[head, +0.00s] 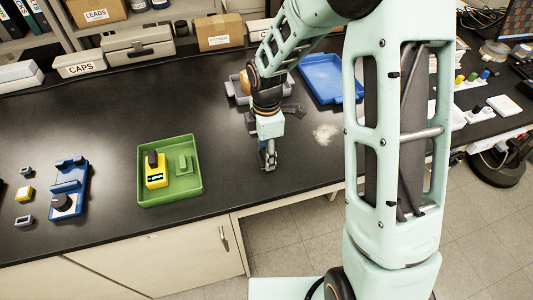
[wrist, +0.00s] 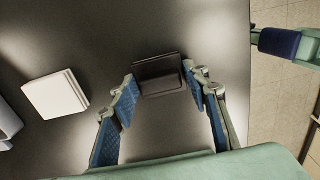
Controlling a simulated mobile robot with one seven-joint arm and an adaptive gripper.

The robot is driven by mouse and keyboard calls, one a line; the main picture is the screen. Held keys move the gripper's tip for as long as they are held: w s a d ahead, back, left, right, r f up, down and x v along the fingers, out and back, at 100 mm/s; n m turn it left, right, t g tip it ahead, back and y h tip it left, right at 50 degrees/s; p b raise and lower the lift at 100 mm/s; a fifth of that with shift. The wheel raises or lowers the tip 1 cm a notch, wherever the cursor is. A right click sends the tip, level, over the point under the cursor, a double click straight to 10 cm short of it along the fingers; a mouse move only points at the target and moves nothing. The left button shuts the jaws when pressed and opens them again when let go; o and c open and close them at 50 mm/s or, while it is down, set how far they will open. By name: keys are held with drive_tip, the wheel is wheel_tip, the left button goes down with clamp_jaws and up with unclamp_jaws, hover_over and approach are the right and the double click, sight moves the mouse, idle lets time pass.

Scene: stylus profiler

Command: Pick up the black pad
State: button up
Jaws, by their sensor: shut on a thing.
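The black pad (wrist: 158,78) is a dark block with a wider flat edge behind it, in the upper middle of the wrist view. My gripper (wrist: 162,82) has its two blue-lined fingers on either side of the pad, shut on it at the fingertips. In the head view my gripper (head: 268,160) points down at the dark countertop near its front edge, right of the green tray. The pad is hard to make out there against the black surface. I cannot tell whether it touches the counter or is slightly raised.
A white square block (wrist: 55,93) lies left of the gripper in the wrist view. The green tray (head: 197,190) holds a yellow device (head: 156,175). A blue tray (head: 333,75) and a grey tray (head: 236,89) stand behind. Bare counter lies left of my gripper.

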drive_tip(key=shift+r+p, duration=0.55)
drive_tip(key=shift+r, duration=0.25)
drive_tip(key=s+d+r+p, duration=0.3)
drive_tip(key=s+d+r, duration=0.3)
drive_tip(key=s+r, duration=0.5)
drive_tip(key=shift+s, duration=0.8)
drive_tip(key=o, duration=0.5)
drive_tip(key=c, duration=0.4)
